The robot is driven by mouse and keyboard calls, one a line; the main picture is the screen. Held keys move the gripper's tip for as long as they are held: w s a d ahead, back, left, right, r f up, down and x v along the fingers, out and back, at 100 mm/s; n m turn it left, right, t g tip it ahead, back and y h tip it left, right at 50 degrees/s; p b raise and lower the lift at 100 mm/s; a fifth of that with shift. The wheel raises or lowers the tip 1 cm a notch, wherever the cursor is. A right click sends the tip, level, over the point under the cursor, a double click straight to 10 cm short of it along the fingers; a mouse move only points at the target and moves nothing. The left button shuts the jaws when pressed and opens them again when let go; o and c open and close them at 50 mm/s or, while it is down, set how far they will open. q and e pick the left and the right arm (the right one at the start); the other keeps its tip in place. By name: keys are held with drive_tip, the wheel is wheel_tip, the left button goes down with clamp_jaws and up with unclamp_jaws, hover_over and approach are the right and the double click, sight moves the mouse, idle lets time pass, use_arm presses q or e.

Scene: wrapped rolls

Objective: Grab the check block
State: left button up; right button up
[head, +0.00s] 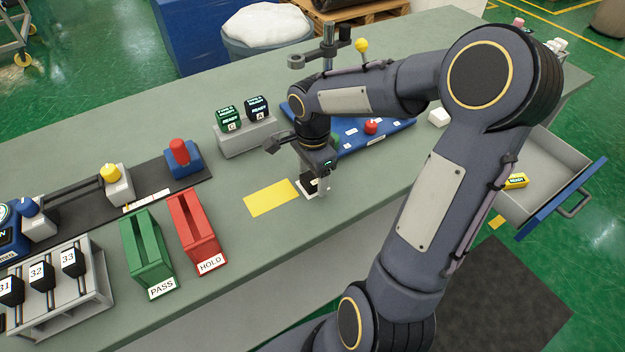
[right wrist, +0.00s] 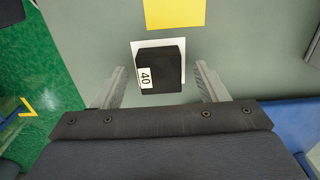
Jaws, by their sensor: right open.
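A black block (right wrist: 165,72) with a white label reading 40 sits on a white square (right wrist: 136,46) on the grey table. In the head view the block (head: 309,184) is partly hidden by my right gripper (head: 316,186). My right gripper points down over it. In the right wrist view the open fingers (right wrist: 161,72) stand to either side of the block, with a gap on each side. No block is held. None of the blocks in view carries a readable "check" label. My left gripper is not in view.
A yellow mat (head: 271,198) lies beside the white square. Green PASS (head: 147,250) and red HOLD (head: 195,234) holders stand left. A grey stand (head: 246,139) bears two dark cubes. A blue tray (head: 390,137) lies behind the gripper. An open drawer (head: 550,165) is at right.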

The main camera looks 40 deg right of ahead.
drive_tip(key=c, duration=1.1)
drive_tip(key=shift+r, duration=0.1)
